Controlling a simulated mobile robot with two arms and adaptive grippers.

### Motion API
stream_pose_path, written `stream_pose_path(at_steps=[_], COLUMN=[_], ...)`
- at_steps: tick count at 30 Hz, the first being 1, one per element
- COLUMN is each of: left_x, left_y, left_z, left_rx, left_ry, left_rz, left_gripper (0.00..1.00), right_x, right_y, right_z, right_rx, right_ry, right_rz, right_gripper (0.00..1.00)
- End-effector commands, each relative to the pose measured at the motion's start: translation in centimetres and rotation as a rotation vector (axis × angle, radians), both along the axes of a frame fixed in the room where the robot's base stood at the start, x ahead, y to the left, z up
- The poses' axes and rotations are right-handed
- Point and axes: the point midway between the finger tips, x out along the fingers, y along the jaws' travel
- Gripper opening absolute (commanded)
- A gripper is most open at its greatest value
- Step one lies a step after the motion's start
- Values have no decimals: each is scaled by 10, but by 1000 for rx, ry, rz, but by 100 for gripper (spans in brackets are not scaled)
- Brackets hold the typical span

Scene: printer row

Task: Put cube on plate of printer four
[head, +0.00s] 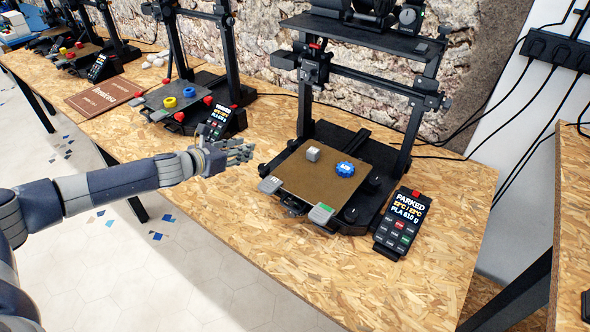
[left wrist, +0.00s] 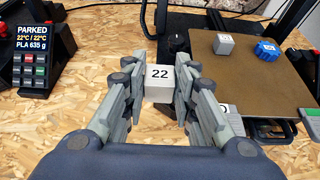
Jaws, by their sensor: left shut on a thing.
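My left gripper (head: 240,152) is shut on a pale cube marked 22, seen between the fingers in the left wrist view (left wrist: 159,82); the fingers hide it in the head view. The gripper is above the table, left of the nearest printer's brown plate (head: 295,188) and apart from it. On that plate are a small grey cube (head: 313,154) and a blue round piece (head: 345,169); both also show in the left wrist view. I cannot read which printer is number four. My right gripper is not in view.
A display (head: 399,222) reading PARKED stands right of the nearest printer. Another printer with yellow and red pieces (head: 170,102) stands further left, with a brown book (head: 103,96) beside it. The nearest printer's black frame (head: 407,125) rises behind its plate. The front table area is bare.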

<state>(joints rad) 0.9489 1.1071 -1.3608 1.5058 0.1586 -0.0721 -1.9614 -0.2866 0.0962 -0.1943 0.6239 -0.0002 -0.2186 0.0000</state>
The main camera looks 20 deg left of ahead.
Motion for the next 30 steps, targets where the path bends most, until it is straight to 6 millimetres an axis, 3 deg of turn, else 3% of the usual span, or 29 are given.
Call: stream_pose_path(at_steps=[1, 8, 15, 20, 26, 30], left_x=[0, 6, 11, 12, 11, 12], left_y=[-17, -80, -130, -141, -141, -141], left_z=[-2, -7, -11, -15, -41, -49], left_rx=[-7, -8, -4, -1, -3, -1], left_ry=[3, 3, 1, 2, 5, 2], left_rz=[-8, -7, -4, -1, 0, -1], left_gripper=[14, 14, 14, 14, 14, 14], right_x=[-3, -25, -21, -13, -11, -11], right_y=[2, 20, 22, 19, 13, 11], right_z=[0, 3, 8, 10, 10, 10], right_rx=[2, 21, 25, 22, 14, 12], right_ry=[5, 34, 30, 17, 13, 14], right_rz=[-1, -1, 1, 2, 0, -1], right_gripper=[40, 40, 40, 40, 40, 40])
